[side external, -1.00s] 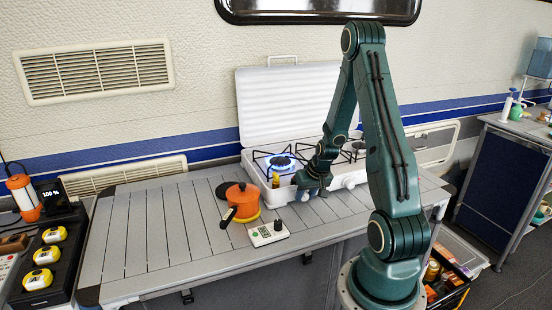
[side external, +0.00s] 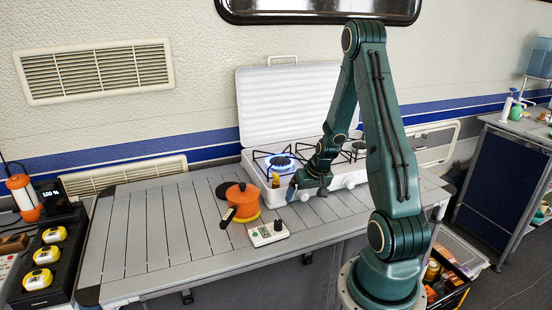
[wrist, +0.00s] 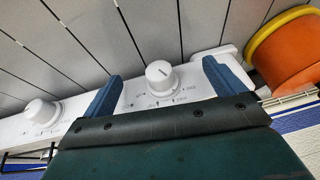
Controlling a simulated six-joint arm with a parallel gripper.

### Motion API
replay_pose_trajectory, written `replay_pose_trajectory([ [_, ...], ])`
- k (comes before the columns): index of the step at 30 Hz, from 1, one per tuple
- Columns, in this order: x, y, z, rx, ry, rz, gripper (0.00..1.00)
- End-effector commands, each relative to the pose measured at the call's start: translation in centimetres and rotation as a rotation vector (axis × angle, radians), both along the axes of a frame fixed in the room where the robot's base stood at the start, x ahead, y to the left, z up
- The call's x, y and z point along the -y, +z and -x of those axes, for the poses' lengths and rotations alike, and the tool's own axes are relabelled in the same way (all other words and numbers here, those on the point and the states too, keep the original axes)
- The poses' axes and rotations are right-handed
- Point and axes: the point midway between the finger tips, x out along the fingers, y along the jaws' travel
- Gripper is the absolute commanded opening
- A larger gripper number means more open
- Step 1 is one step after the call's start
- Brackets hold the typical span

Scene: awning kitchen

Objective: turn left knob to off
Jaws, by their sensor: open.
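The white stove (side external: 345,180) stands on the slatted table, and its left burner (side external: 281,162) has a blue flame. My gripper (wrist: 165,85) is open, with one blue finger on each side of this knob and gaps visible to both. I cannot tell the depth of the fingertips along the knob. In the side view, my gripper (side external: 292,190) is at the stove's front and the left knob cannot be made out clearly. The other knob (wrist: 41,111) is at the wrist view's left.
An orange pot (side external: 243,200) stands just left of the stove, with its handle toward the front. A small white control box (side external: 267,234) lies in front of the pot. The stove's raised lid (side external: 288,103) stands behind. The table's left part (side external: 150,235) is clear.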

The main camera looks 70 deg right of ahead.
Motion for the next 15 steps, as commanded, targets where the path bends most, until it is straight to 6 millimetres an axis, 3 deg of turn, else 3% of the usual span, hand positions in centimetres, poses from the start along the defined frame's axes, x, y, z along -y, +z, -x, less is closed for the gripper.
replay_pose_trajectory([
  [15,-0.4,2.8,0.7,0.002,-0.001,0.001,0.95],
])
